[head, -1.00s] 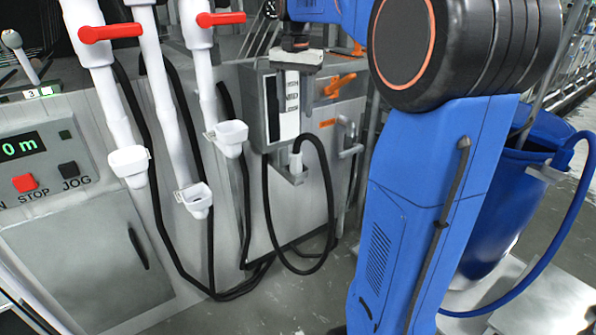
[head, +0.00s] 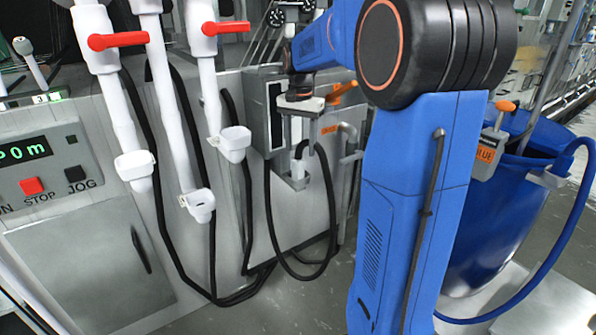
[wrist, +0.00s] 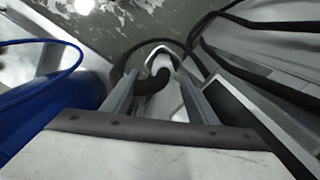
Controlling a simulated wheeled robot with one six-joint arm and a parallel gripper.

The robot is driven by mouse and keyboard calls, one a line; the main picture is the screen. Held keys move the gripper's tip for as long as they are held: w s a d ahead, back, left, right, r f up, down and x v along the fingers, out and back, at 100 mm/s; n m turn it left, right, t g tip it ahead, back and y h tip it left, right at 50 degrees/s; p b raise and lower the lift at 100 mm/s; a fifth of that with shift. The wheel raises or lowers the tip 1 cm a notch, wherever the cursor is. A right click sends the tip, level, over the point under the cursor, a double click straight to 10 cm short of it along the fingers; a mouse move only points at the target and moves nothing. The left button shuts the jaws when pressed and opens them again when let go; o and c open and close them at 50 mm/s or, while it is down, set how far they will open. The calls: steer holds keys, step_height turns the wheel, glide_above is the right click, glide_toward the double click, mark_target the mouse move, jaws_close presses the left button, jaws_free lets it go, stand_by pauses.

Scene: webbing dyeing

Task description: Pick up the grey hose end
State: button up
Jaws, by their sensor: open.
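The grey hose end (head: 298,168) stands upright in a small bracket on the front of the grey cabinet. A black hose bends out of its top and loops down toward the floor. My gripper (head: 297,139) points down just above it, jaws apart. In the wrist view, the pale hose end (wrist: 163,55) and the curved black hose appear between the two fingers of my gripper (wrist: 160,83). The fingers hold nothing, and I cannot tell whether they touch the hose. My wrist partly covers the cabinet front.
White pipes with red valve handles (head: 118,40) and white funnels (head: 235,140) stand left of the hose. A metal handle (head: 350,145) is close on the right. A blue barrel (head: 500,220) with a blue hose stands further right. The floor below is open.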

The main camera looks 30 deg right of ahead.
mark_target(298, 158)
steer(key=shift+w+a+f, duration=0.15)
steer(key=shift+f, duration=1.4)
steer(key=shift+w+a+f, duration=0.1)
steer(key=shift+f, duration=1.4)
steer(key=shift+c, duration=0.7)
steer(key=c, duration=1.1)
steer(key=shift+c, duration=0.2)
steer(key=shift+r, duration=0.2)
